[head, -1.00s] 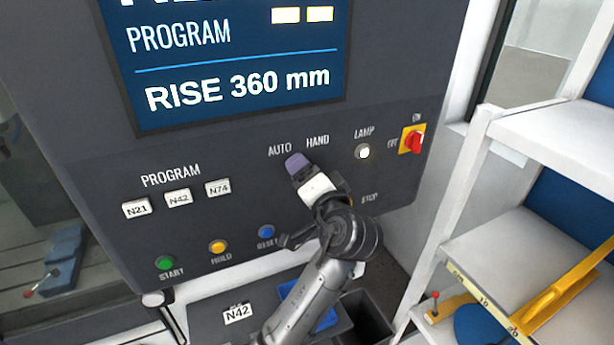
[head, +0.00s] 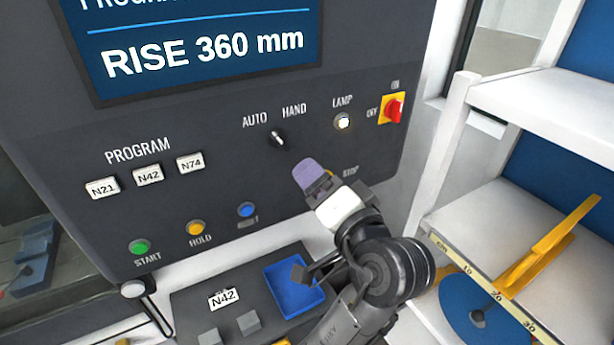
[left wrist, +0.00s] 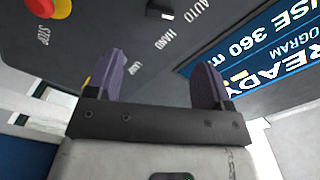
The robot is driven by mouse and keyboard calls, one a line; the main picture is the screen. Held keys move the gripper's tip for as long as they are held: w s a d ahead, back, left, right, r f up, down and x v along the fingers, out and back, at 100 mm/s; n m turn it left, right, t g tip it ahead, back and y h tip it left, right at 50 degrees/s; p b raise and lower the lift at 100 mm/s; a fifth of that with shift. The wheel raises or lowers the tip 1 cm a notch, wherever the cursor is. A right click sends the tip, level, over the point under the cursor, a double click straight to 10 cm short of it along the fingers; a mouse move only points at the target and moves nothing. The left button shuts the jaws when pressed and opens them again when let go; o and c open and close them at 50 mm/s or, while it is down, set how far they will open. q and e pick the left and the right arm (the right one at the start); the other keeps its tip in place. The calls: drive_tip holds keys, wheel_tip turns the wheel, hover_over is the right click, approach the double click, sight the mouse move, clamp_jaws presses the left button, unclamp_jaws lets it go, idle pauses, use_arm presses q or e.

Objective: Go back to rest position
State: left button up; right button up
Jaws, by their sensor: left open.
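My left gripper (head: 309,176) has purple fingertips and stands just in front of the dark control panel (head: 225,170), below and to the right of the AUTO/HAND selector knob (head: 278,138). In the left wrist view its two purple fingers (left wrist: 160,82) are apart with nothing between them. The knob (left wrist: 160,9) shows beyond them at the top of that view, clear of the fingers. The STOP button is hidden behind the gripper in the head view, but its red cap (left wrist: 42,6) shows in the left wrist view. My right gripper is not in view.
A blue tray (head: 313,299) sits on a dark ledge below the panel, beside an N42 tag (head: 223,298). White shelving (head: 440,160) stands close on the right, with a yellow-handled tool (head: 550,250) and a blue disc. A red rotary switch (head: 393,108) is at the panel's upper right.

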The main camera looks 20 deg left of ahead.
use_arm(q)
drive_tip(key=shift+s+d, duration=0.4)
drive_tip(key=shift+s, duration=0.05)
idle(0.3)
